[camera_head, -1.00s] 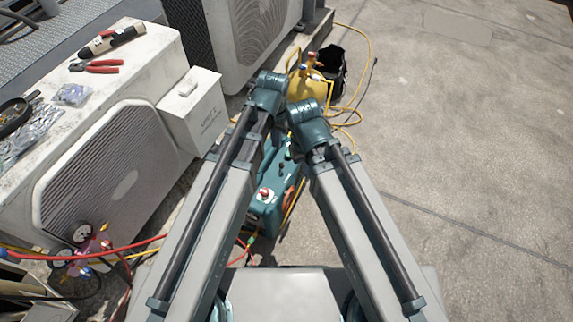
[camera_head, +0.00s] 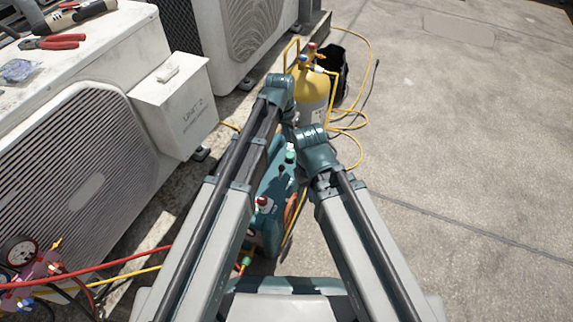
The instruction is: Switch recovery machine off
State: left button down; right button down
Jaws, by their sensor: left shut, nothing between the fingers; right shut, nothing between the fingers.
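The recovery machine is the teal box (camera_head: 273,183) on the ground between my two arms, partly covered by them. A red-and-white knob or fitting (camera_head: 262,204) shows on it, and a green fitting (camera_head: 290,157) shows further back. An orange-red part lies along its right side. Its power switch cannot be made out. Both my arms reach forward over the machine, the left one ending higher in the picture. I see only their links and teal joints; both grippers are hidden behind them.
A condenser labelled Unit 2 (camera_head: 186,108) stands at left, tools on top, with another condenser (camera_head: 247,38) behind. A yellow-grey cylinder (camera_head: 316,90) and black bag (camera_head: 336,72) stand beyond the machine. Hoses and a gauge manifold (camera_head: 38,270) are at lower left. Concrete at right is open.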

aim_at(281, 173)
pick_arm(q)
jog(key=shift+w+f, duration=0.2)
jog(key=shift+f, duration=0.05)
jog(key=shift+f, duration=0.1)
jog(key=f+b, duration=0.7)
jog(key=w+d+f+b, duration=0.1)
jog(key=f+b, duration=0.2)
jog(key=b, duration=0.1)
jog(key=shift+d+f, duration=0.1)
jog(key=shift+f, duration=0.2)
jog(key=s, duration=0.1)
jog(key=s+a+r+p, duration=0.1)
jog(key=shift+s+a+r+p, duration=0.35)
jog(key=shift+s, duration=0.05)
jog(key=shift+s+a, duration=0.25)
jog(key=shift+s, duration=0.05)
